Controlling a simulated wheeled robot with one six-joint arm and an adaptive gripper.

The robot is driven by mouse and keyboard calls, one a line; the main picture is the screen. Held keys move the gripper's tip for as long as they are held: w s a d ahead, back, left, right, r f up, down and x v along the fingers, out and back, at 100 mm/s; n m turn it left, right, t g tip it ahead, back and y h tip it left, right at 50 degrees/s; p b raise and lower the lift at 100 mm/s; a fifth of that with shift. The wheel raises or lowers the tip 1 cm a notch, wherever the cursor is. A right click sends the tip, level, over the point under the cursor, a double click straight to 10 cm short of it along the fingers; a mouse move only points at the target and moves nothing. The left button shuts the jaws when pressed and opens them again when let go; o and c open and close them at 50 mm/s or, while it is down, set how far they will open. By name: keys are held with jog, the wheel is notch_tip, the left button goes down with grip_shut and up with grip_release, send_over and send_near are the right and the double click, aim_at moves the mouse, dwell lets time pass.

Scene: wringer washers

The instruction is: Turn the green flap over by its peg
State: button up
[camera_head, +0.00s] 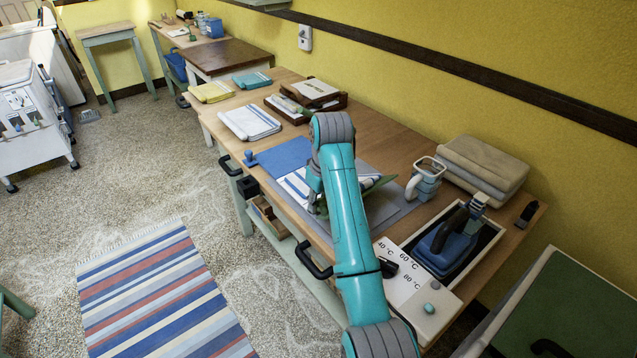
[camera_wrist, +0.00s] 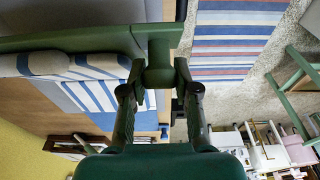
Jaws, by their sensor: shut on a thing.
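The green flap (camera_head: 374,186) stands tilted up off the grey board on the worktable, partly hidden behind my arm in the head view. In the wrist view the green flap (camera_wrist: 75,38) runs from the left edge to its green peg (camera_wrist: 159,50). My gripper (camera_wrist: 160,77) is shut on the peg, with one finger on each side of it. In the head view the gripper is mostly hidden by my arm. Blue-and-white striped cloth (camera_head: 296,185) lies beside and under the flap; it also shows in the wrist view (camera_wrist: 100,92).
A blue flap (camera_head: 284,154) with a blue peg (camera_head: 250,158) lies flat at the board's left. A jug (camera_head: 425,178), folded grey cloths (camera_head: 485,165) and a blue iron (camera_head: 447,238) in a tray stand to the right. Black handles (camera_head: 310,262) stick out from the table's front.

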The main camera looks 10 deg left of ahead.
jog(key=shift+w+a+r+g+h, duration=0.6)
jog(key=shift+w+a+r+h, duration=0.25)
jog(key=shift+a+r, duration=0.25)
